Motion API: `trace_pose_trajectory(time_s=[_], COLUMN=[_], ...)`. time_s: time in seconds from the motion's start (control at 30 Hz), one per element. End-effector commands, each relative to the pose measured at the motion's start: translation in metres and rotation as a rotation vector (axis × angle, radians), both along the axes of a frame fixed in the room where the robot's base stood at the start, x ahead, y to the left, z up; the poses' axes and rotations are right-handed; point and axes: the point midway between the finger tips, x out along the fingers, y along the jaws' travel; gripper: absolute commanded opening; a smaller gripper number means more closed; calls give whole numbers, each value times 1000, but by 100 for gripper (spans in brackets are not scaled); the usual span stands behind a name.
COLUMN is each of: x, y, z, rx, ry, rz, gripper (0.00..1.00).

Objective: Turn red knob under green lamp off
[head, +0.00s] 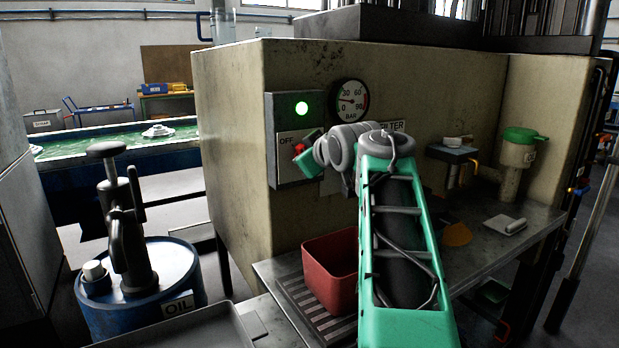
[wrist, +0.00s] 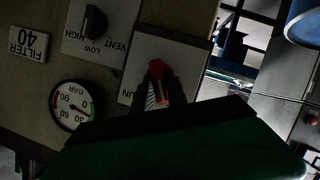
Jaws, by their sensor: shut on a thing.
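The red knob (head: 299,148) sits on a pale switch plate (head: 286,171) on the grey panel, below the lit green lamp (head: 302,108). The word OFF shows left of the knob in the head view. My gripper (head: 305,156) reaches it from the right and is shut on the knob. In the wrist view the red knob (wrist: 156,69) shows between the dark fingers of my gripper (wrist: 156,83). Part of a word, "UN", shows left of the fingers there. The fingers hide part of the knob, so its exact angle is hard to tell.
A BAR pressure gauge (head: 348,100) is right of the lamp. A black knob (wrist: 95,22) marked HIGH, LOW and VENT shows in the wrist view. A red bin (head: 331,268) stands on the bench below. A blue oil drum (head: 140,285) with a pump stands front left.

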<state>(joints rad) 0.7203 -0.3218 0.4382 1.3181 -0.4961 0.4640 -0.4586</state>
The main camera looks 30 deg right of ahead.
Motion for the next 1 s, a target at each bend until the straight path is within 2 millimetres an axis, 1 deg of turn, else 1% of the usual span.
trace_pose_trajectory(time_s=[0.03,0.2,0.4,0.93,0.97,1.0], x=[1,1,1,0,0,0], y=[2,2,2,2,2,2], z=[-7,-5,-4,-1,-1,-1], rx=[-33,-129,-195,-220,-220,-220], ry=[0,6,11,12,12,13], rz=[2,1,1,1,1,0], gripper=[0,0,0,0,20,23])
